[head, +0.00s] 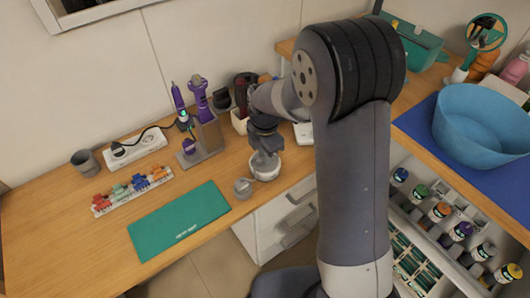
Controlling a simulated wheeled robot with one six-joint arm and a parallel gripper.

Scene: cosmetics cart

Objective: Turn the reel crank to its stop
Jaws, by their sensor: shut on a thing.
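A small white round body (265,173), which looks like the reel, sits on the wooden table near its front edge. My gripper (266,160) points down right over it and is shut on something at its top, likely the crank. The crank itself is hidden by the jaws, so its angle cannot be told. A small grey round piece (243,187) lies beside the white body on the left, close to it; I cannot tell whether the two are joined.
A green mat (180,220) lies left of the reel. Behind stand a grey stand (205,140) with purple tools, a white power strip (135,150), a grey cup (85,162) and a strip of coloured clips (132,188). At right are a blue basin (480,125) and a bottle drawer.

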